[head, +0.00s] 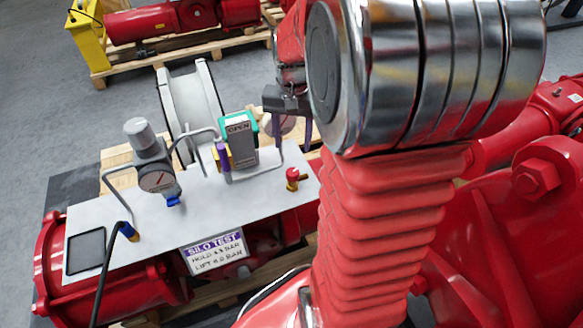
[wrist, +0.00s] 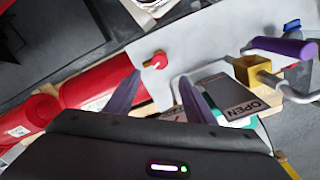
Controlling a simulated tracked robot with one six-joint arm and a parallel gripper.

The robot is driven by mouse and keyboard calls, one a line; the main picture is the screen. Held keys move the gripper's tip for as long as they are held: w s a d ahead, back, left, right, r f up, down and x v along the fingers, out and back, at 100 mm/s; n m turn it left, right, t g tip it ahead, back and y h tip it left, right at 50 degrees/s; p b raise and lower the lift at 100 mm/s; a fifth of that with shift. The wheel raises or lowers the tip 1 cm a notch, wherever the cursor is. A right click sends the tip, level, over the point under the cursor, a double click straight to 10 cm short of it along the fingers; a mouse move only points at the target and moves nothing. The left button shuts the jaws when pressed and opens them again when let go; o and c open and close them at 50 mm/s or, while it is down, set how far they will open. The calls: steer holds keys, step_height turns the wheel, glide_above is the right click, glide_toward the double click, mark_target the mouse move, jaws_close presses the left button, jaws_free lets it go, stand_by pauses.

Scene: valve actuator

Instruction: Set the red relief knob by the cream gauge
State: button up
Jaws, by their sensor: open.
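The red relief knob (head: 292,175) stands on a small brass fitting at the right end of the pale metal plate (head: 250,199). In the wrist view the red knob (wrist: 157,60) lies ahead of my fingertips, roughly centred between them and apart from both. My gripper (head: 284,132) hangs above and behind the knob in the head view; its purple-grey fingers are spread and empty in the wrist view (wrist: 159,82). A round gauge (head: 157,181) with a dark rim sits on the left part of the plate, below a grey cylinder. Its reading is too small to tell.
A grey actuator box marked OPEN (head: 240,145) stands between gauge and knob, with thin bent pipes around it. A "SILO TEST" sign (head: 214,251) hangs at the plate's front edge. A black cable (head: 103,275) crosses the left end. Large red machinery (head: 510,220) fills the right.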

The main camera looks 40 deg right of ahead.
mark_target(292, 171)
step_height(292, 171, down, 12)
steer(key=shift+r, duration=0.15)
stand_by(0.3)
steer(key=c, duration=1.1)
steer(key=shift+o, duration=0.2)
steer(key=shift+n, duration=0.3)
steer(key=shift+n, duration=1)
steer(key=o, duration=1.1)
steer(key=shift+c, duration=0.2)
steer(key=shift+r, duration=0.15)
